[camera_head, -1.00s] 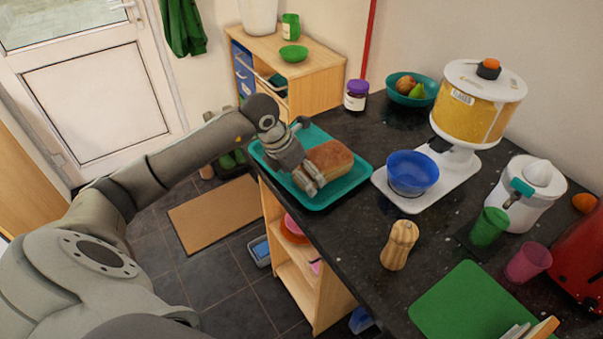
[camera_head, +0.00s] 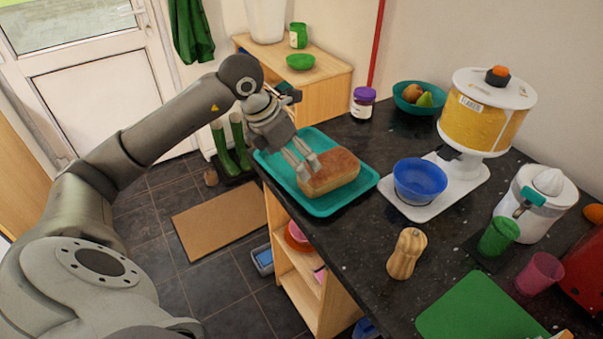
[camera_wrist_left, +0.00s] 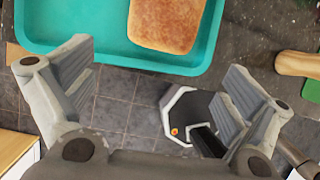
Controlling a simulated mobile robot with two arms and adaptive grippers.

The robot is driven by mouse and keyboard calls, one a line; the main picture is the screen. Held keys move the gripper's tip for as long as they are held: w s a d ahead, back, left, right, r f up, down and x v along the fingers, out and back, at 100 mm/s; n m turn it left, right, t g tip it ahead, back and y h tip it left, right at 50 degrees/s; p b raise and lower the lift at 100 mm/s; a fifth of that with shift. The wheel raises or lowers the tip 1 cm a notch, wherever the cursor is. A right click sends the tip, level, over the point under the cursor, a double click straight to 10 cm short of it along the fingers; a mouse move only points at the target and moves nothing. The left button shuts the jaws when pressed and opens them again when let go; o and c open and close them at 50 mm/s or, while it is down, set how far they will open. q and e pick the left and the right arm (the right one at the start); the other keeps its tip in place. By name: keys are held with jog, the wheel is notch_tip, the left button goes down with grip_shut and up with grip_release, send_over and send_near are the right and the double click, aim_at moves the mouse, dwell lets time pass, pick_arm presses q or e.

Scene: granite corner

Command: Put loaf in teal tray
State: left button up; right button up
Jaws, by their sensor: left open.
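The brown loaf (camera_head: 331,170) lies in the teal tray (camera_head: 352,195) on the dark counter's far left corner. In the left wrist view the loaf (camera_wrist_left: 167,22) rests on the floor of the tray (camera_wrist_left: 75,22), near its rim. My left gripper (camera_head: 304,172) is by the loaf's left end in the head view. In the left wrist view its two fingers (camera_wrist_left: 148,85) are spread wide with nothing between them, and the loaf lies beyond them. My right gripper is not in view.
A wooden pepper mill (camera_head: 406,253) stands nearer. A purple-lidded jar (camera_head: 362,103) and a teal fruit bowl (camera_head: 413,97) are behind.

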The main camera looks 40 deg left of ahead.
pick_arm(q)
jog(key=shift+v, duration=1.4)
